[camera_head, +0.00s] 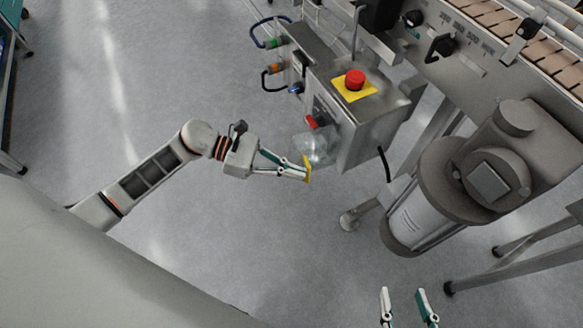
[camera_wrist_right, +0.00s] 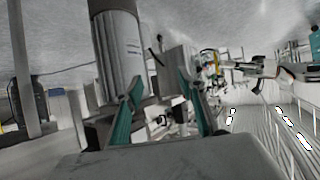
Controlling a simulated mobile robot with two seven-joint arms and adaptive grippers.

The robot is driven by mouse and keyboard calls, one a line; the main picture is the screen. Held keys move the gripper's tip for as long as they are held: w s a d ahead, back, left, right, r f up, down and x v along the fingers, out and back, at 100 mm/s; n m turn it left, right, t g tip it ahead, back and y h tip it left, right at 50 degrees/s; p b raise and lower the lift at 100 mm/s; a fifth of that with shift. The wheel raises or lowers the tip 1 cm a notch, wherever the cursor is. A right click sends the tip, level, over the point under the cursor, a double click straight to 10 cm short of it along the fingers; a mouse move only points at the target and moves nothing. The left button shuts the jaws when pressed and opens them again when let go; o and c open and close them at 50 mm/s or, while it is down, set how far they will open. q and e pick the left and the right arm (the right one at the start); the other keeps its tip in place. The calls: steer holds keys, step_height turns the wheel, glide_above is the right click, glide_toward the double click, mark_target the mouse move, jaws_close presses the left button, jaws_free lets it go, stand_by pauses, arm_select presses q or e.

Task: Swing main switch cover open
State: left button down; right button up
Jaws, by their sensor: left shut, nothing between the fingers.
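The main switch cover (camera_head: 317,151) is a clear flap on the side of a grey control box, just below a red switch (camera_head: 317,121). It appears to stand out from the box face. My left gripper (camera_head: 306,171) is shut, with its fingertips at a small yellow strip (camera_head: 307,163) by the cover's lower left edge. I cannot tell whether they touch. My right gripper (camera_head: 402,292) is open and empty near the bottom edge, far from the cover. Its spread teal fingers (camera_wrist_right: 162,95) also show in the right wrist view.
A red emergency button on a yellow plate (camera_head: 354,82) tops the control box (camera_head: 371,123). A large grey motor (camera_head: 470,185) and machine legs stand to the right. A conveyor (camera_head: 530,40) runs along the top right. The floor around my left arm is clear.

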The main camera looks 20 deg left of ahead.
arm_select(q)
steer(key=d+n+t+p, duration=0.2)
steer(key=d, duration=0.5)
steer(key=shift+s+y, duration=0.3)
steer(key=shift+y, duration=0.1)
arm_select(e)
steer(key=shift+s+d+f+n+g, duration=0.2)
steer(key=shift+s+d+f, duration=0.15)
steer(key=shift+d, duration=0.2)
steer(key=shift+s+d+f+n+g, duration=0.1)
steer(key=shift+s+d+f+g, duration=0.15)
steer(key=shift+d+f, duration=0.25)
steer(key=shift+w+r, duration=0.2)
arm_select(q)
steer(key=shift+a, duration=0.1)
